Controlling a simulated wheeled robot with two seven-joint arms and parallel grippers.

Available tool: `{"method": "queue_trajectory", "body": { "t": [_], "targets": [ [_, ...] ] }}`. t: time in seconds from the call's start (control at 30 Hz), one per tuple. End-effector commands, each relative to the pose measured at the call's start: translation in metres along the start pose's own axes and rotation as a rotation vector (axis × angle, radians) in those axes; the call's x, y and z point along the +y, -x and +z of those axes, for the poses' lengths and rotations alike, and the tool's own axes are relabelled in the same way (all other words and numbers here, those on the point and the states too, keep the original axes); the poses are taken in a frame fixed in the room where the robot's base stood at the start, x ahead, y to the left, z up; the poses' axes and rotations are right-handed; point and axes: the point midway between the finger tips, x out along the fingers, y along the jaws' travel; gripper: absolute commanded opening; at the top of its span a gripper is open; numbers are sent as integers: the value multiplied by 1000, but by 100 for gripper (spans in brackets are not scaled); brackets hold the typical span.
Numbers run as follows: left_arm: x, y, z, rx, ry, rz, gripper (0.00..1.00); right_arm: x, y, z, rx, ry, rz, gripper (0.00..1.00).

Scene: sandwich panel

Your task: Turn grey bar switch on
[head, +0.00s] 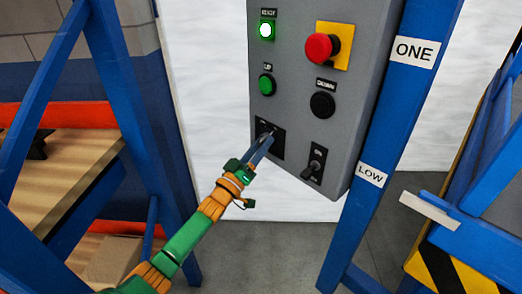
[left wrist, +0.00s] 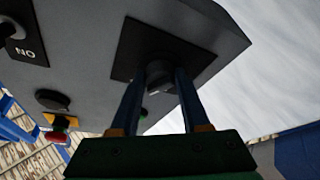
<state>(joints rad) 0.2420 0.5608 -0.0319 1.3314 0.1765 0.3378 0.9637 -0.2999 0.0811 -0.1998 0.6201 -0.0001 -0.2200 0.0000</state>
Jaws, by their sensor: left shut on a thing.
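The grey control panel (head: 335,100) hangs in the middle of the head view. The bar switch sits on a black plate (head: 277,150) at the panel's lower left and is mostly hidden by my left gripper (head: 264,141). In the left wrist view, the dark grey switch (left wrist: 157,78) shows between the two blue fingers of my left gripper (left wrist: 158,82). The gripper is shut on it. The switch's exact angle is hard to tell. My right gripper is not in view.
A black toggle lever (head: 315,165) is just right of the bar switch. Above are a green button (head: 267,84), a black button (head: 322,105), a red mushroom button (head: 319,47) and a lit green lamp (head: 266,30). Blue posts (head: 385,125) stand on both sides.

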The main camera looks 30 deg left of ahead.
Motion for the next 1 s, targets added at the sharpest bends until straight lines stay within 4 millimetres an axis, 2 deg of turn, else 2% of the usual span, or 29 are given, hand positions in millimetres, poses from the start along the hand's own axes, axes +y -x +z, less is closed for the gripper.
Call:
{"method": "queue_trajectory", "body": {
  "t": [0.53,0.57,0.6,0.67,1.0],
  "targets": [
    [1,-2,-5,10,-22,13,0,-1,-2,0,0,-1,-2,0],
    [1,-2,-5,10,-22,13,51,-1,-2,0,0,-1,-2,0],
    [1,-2,-5,10,-22,13,62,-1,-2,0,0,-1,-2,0],
    [1,-2,-4,8,-21,12,75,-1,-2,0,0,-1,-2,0],
    [0,3,-1,2,-20,10,75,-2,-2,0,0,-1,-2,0]
  ]
}}
